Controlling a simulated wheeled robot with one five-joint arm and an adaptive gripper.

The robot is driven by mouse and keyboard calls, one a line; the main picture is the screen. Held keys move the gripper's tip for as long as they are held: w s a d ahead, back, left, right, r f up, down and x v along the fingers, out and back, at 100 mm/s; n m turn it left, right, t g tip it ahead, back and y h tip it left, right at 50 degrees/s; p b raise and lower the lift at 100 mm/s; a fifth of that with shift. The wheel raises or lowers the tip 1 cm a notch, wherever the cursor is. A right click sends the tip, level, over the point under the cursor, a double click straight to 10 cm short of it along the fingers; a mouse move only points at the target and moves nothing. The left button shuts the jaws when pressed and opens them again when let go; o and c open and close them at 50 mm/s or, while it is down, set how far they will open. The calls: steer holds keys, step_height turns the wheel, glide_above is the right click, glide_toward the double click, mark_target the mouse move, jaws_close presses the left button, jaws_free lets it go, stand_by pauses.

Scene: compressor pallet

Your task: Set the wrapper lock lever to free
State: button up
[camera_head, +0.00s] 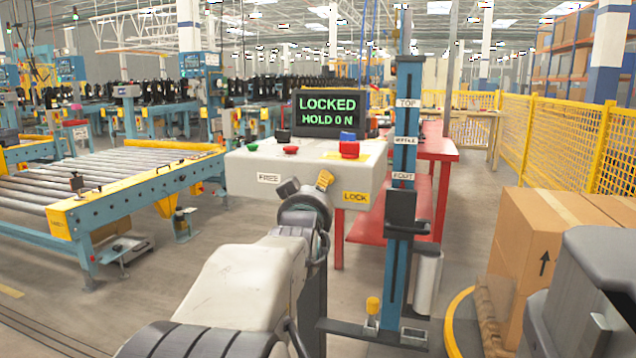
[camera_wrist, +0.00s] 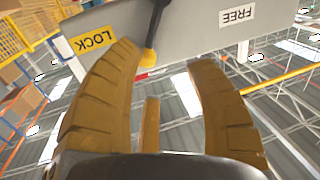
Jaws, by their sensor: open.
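The grey console (camera_head: 245,175) carries a FREE label (camera_head: 269,178) at its left and a LOCK label (camera_head: 356,197) at its right. Its screen (camera_head: 328,113) reads LOCKED, HOLD 0 N. In the wrist view the picture is turned over, with LOCK (camera_wrist: 93,40) at left and FREE (camera_wrist: 237,17) at right. The lever (camera_wrist: 155,28), a dark rod with a yellow part, stands nearer LOCK. My gripper (camera_wrist: 165,55) is open, its yellow fingers on either side of the lever in the picture; contact cannot be told. In the head view my gripper (camera_head: 308,185) is at the console's front and hides the lever.
A blue mast (camera_head: 405,125) with a black carriage (camera_head: 400,210) stands just right of the console. Cardboard boxes (camera_head: 535,235) are at right, a roller conveyor (camera_head: 110,180) at left.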

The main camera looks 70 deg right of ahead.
steer(key=w+d+m+b, duration=0.1)
steer(key=d+m+b, duration=0.1)
steer(key=d+b, duration=0.2)
steer(key=shift+b+x, duration=0.3)
steer(key=shift+x, duration=1.25)
steer(key=shift+o, duration=0.5)
steer(key=shift+s+d+f, duration=0.1)
steer(key=c, duration=1)
steer(key=o, duration=0.8)
steer(key=shift+o, duration=0.5)
steer(key=shift+w, duration=0.2)
steer(key=v, duration=0.8)
steer(key=shift+a, duration=0.25)
